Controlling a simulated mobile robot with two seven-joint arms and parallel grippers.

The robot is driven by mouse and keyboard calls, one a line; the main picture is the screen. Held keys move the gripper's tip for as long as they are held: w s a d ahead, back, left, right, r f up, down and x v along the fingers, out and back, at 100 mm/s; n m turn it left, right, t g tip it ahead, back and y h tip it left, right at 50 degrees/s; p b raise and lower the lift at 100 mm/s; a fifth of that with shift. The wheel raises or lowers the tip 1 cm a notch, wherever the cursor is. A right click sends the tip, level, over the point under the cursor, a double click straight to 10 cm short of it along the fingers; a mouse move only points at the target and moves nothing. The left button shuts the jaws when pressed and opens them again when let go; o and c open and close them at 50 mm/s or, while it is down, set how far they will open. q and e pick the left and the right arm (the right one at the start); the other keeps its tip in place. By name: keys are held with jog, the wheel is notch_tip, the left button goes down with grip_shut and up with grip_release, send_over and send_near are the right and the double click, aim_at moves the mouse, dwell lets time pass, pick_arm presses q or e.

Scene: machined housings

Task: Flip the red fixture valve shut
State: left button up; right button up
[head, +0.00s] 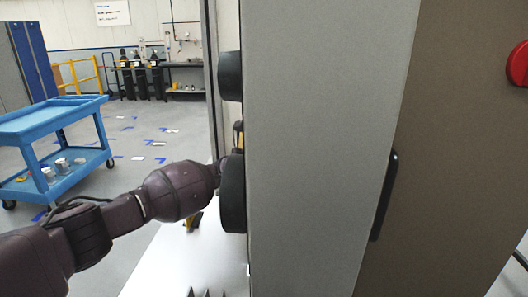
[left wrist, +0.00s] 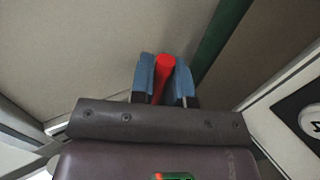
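The red valve handle (left wrist: 163,78) shows in the left wrist view as a narrow red bar between my fingers. My left gripper (left wrist: 165,76) has blue fingertips, one on each side of the handle, and they look closed against it. How the handle joins the fixture is hidden. In the head view my left arm reaches in from the left and its end goes out of sight behind a large grey panel (head: 315,150), so the gripper and valve are hidden there. My right gripper is in neither view.
A brown panel (head: 450,170) with a dark handle (head: 384,195) and a red knob (head: 518,64) adjoins the grey panel. Black round parts (head: 232,190) stick out at its left edge. A blue cart (head: 55,125) stands at left on open floor.

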pick_arm(q)
grip_shut()
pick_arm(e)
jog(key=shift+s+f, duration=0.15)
pick_arm(q)
jog(key=shift+s+f+b, duration=0.15)
jog(key=shift+f+b, duration=0.15)
jog(key=shift+b, duration=0.2)
jog(key=s+m+t+h+b, duration=0.1)
jog(key=m+b, duration=0.1)
jog(key=b, duration=0.2)
jog(key=s+m+t+h+b, duration=0.2)
jog(key=b, duration=0.3)
jog(key=shift+s+f+h, duration=0.2)
jog(key=shift+s+h, duration=0.05)
jog(key=shift+h, duration=0.05)
jog(key=shift+o, duration=2.4)
grip_release()
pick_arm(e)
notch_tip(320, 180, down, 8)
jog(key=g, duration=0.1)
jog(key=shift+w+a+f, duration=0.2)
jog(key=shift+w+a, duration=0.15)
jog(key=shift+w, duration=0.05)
